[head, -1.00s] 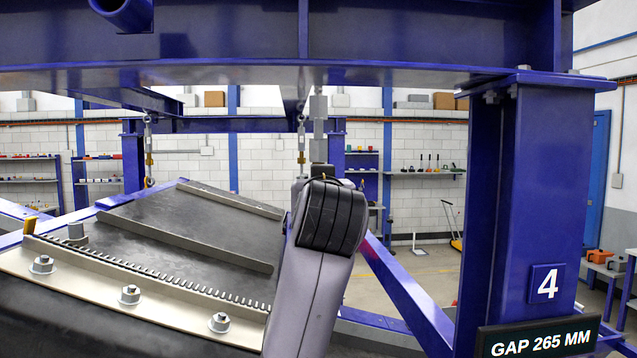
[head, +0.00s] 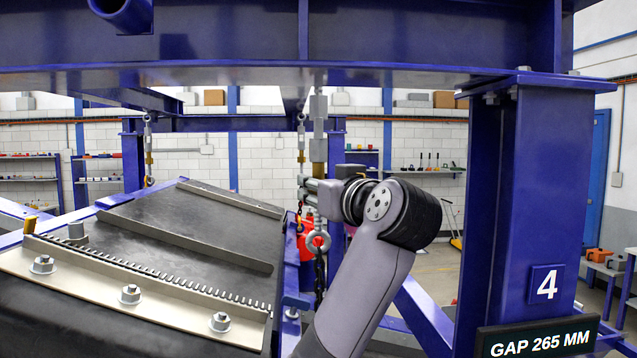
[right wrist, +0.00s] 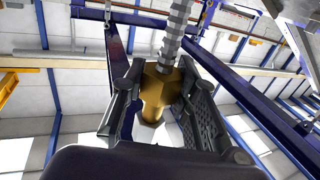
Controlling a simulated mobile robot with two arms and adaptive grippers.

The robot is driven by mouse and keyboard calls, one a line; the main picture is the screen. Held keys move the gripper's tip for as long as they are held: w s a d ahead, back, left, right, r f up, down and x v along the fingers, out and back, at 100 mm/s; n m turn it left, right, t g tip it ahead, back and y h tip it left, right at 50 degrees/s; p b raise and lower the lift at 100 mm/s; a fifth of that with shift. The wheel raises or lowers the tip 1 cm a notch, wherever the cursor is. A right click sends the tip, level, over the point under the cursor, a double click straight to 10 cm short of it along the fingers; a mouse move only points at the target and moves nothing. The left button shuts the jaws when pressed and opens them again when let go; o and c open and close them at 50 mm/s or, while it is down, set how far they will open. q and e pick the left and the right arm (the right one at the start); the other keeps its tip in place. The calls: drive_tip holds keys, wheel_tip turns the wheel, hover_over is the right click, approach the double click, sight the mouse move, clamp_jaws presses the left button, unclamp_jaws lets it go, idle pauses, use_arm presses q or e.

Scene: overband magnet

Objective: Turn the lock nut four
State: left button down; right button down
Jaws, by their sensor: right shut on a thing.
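Lock nut four shows as a brass hexagonal piece (head: 319,150) on the grey threaded hanger rod (head: 318,104) under the blue beam, near the post marked 4. My right gripper (head: 314,188) comes in from the right at the rod and is shut on the brass nut. In the right wrist view the brass nut (right wrist: 159,92) sits between the two dark finger pads, with the grey rod (right wrist: 176,32) running up out of it. The fingers partly cover the nut's sides. My left gripper is in neither view.
A ring eye and chain (head: 318,243) hang just below the gripper, beside a red hook part. The belt magnet body (head: 190,230) with its bolted edge strip (head: 130,293) lies to the left.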

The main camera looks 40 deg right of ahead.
drive_tip(key=shift+n+y, duration=0.7)
drive_tip(key=shift+y, duration=0.4)
drive_tip(key=shift+f+n+y+b, duration=0.1)
drive_tip(key=shift+n+y+b, duration=0.2)
drive_tip(key=shift+n+y, duration=0.5)
drive_tip(key=c, duration=1.5)
unclamp_jaws()
drive_tip(key=shift+w+a, duration=0.1)
drive_tip(key=o, duration=0.3)
drive_tip(key=shift+o, duration=0.2)
drive_tip(key=shift+m, duration=0.3)
